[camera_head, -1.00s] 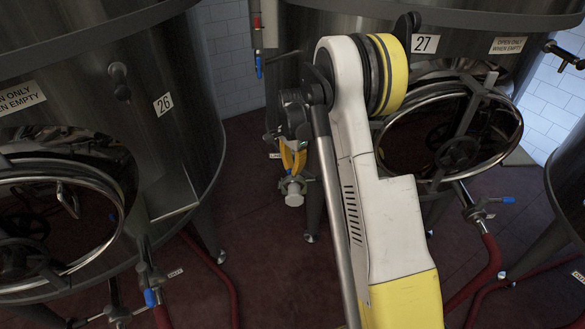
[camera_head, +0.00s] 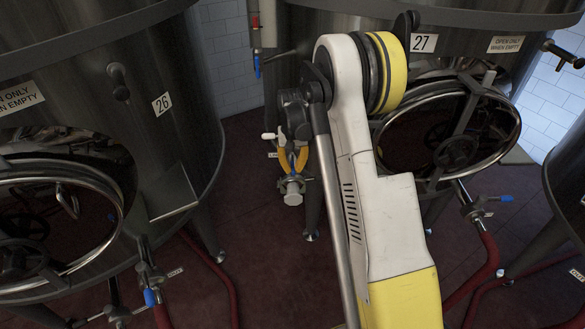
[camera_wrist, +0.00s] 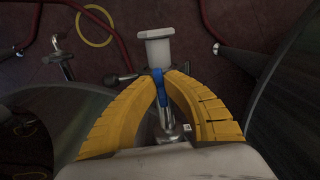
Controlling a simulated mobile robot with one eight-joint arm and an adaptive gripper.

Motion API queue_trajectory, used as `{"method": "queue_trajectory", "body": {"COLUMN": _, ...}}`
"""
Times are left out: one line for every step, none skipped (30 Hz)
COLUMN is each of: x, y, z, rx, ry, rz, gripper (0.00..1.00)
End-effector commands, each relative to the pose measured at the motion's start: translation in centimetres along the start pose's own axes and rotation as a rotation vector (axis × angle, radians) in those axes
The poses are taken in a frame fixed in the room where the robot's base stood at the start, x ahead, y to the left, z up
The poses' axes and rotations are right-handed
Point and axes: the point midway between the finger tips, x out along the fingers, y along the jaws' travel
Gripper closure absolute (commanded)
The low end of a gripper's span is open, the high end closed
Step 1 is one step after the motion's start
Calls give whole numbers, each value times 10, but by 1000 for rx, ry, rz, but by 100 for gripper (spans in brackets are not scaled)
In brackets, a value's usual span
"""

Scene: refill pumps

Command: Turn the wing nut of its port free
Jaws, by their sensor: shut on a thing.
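My gripper (camera_wrist: 160,76) has its two yellow fingers closed in from both sides at the clamp of a port, just behind a pale capped outlet (camera_wrist: 159,47). In the head view, the gripper (camera_head: 291,172) points down at the same outlet (camera_head: 292,197), beside tank 27. The fingertips are shut on the wing nut, which they mostly hide. A blue part (camera_wrist: 159,88) and a metal pipe (camera_wrist: 171,126) show between the fingers. A small dark bar (camera_wrist: 121,78) sticks out to the left of the fingertips.
Tank 26 (camera_head: 95,110) stands left and tank 27 (camera_head: 340,22) behind the arm. An open round hatch (camera_head: 512,135) is close right of the arm. Red hoses (camera_head: 488,262) and tank legs stand on the dark red floor (camera_head: 250,215).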

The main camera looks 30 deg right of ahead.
Motion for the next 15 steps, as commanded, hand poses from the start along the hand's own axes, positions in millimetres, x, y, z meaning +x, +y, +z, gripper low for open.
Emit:
{"method": "queue_trajectory", "body": {"x": 0, "y": 0, "z": 0, "rx": -41, "ry": -1, "rz": 0, "gripper": 100}}
{"method": "queue_trajectory", "body": {"x": 0, "y": 0, "z": 0, "rx": -70, "ry": -1, "rz": 1, "gripper": 100}}
{"method": "queue_trajectory", "body": {"x": 0, "y": 1, "z": 0, "rx": -107, "ry": -1, "rz": 1, "gripper": 100}}
{"method": "queue_trajectory", "body": {"x": 0, "y": 1, "z": 0, "rx": -136, "ry": -1, "rz": 1, "gripper": 100}}
{"method": "queue_trajectory", "body": {"x": 0, "y": 1, "z": 0, "rx": -164, "ry": -1, "rz": 1, "gripper": 100}}
{"method": "queue_trajectory", "body": {"x": 0, "y": 1, "z": 0, "rx": -202, "ry": -1, "rz": 1, "gripper": 100}}
{"method": "queue_trajectory", "body": {"x": 0, "y": 1, "z": 0, "rx": -230, "ry": -1, "rz": 2, "gripper": 100}}
{"method": "queue_trajectory", "body": {"x": 0, "y": 2, "z": 0, "rx": -259, "ry": -1, "rz": 2, "gripper": 100}}
{"method": "queue_trajectory", "body": {"x": 0, "y": 2, "z": 0, "rx": -297, "ry": -1, "rz": 2, "gripper": 100}}
{"method": "queue_trajectory", "body": {"x": 0, "y": 2, "z": 0, "rx": -325, "ry": -1, "rz": 2, "gripper": 100}}
{"method": "queue_trajectory", "body": {"x": 0, "y": 2, "z": 0, "rx": -354, "ry": -1, "rz": 2, "gripper": 100}}
{"method": "queue_trajectory", "body": {"x": 0, "y": 2, "z": 0, "rx": -392, "ry": -1, "rz": 2, "gripper": 100}}
{"method": "queue_trajectory", "body": {"x": 0, "y": 2, "z": 0, "rx": -420, "ry": -1, "rz": 3, "gripper": 100}}
{"method": "queue_trajectory", "body": {"x": 0, "y": 2, "z": 0, "rx": -449, "ry": -1, "rz": 3, "gripper": 100}}
{"method": "queue_trajectory", "body": {"x": 0, "y": 3, "z": 0, "rx": -487, "ry": -1, "rz": 3, "gripper": 100}}
